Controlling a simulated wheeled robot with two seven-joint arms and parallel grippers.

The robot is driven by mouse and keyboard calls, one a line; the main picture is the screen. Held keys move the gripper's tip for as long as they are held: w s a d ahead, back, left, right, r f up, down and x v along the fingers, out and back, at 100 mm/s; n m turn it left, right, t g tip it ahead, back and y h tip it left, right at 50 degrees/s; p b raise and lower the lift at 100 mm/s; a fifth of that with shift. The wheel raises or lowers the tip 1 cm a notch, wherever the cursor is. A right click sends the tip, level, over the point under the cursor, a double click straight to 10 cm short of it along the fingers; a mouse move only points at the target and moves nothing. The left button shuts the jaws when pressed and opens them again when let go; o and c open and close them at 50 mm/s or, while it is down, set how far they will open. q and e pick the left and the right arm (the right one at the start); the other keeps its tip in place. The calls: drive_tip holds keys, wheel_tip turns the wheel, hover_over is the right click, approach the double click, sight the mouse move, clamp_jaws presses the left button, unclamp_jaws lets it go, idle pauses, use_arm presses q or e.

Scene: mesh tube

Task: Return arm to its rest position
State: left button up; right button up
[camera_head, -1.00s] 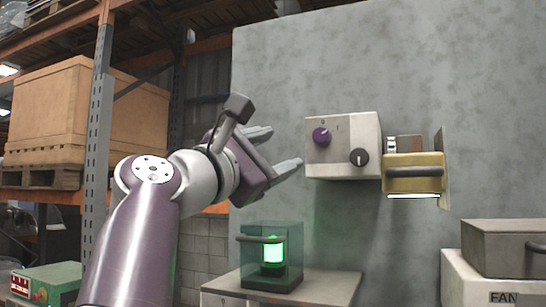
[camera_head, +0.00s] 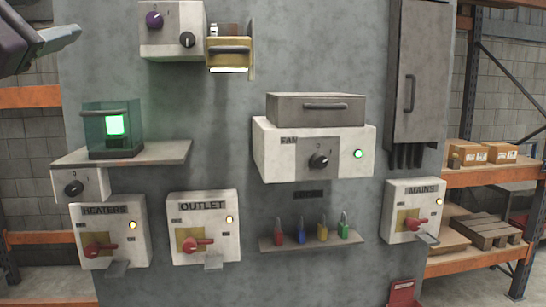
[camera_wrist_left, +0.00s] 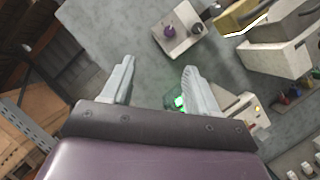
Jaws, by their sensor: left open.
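My left gripper (camera_head: 66,34) shows only in part at the upper left edge of the head view, with its grey fingers pointing right. In the left wrist view its two fingers (camera_wrist_left: 158,85) stand wide apart with nothing between them. Its right finger partly covers the green-lit glass box there. The gripper is left of the box with the purple knob (camera_head: 171,27) and touches nothing that I can see. My right gripper is in neither view.
Several coloured padlocks (camera_head: 323,234) stand on a small ledge.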

use_arm(q)
drive_tip(key=w+a+f+m+g+y, duration=0.2)
drive_tip(key=w+a+f+g+y, duration=0.1)
drive_tip(key=a+f, duration=0.4)
drive_tip(key=w+a+f+m+g+y, duration=0.2)
drive_tip(key=a+f, duration=0.2)
drive_tip(key=f, duration=0.6)
drive_tip(key=w+d+f+m+g+h, duration=0.1)
drive_tip(key=w+f+m+g, duration=0.15)
drive_tip(key=f, duration=0.85)
drive_tip(key=w+f+m+g, duration=0.1)
drive_tip(key=f+m+g, duration=0.25)
drive_tip(key=f, duration=0.75)
drive_tip(key=s+d+f+m+g+h, duration=0.1)
drive_tip(key=s+d+f+m+g, duration=0.2)
drive_tip(key=f, duration=0.5)
drive_tip(key=d+f+m+g+h, duration=0.1)
drive_tip(key=d+f+m, duration=0.35)
drive_tip(key=f, duration=0.35)
drive_tip(key=s+d+f+m+g+h, duration=0.1)
drive_tip(key=s+d+f+m+g, duration=0.4)
drive_tip(key=s+d+f, duration=0.8)
drive_tip(key=d+f+m, duration=0.1)
drive_tip(key=d+m, duration=0.1)
drive_tip(key=m, duration=0.1)
drive_tip(key=shift+f, duration=0.2)
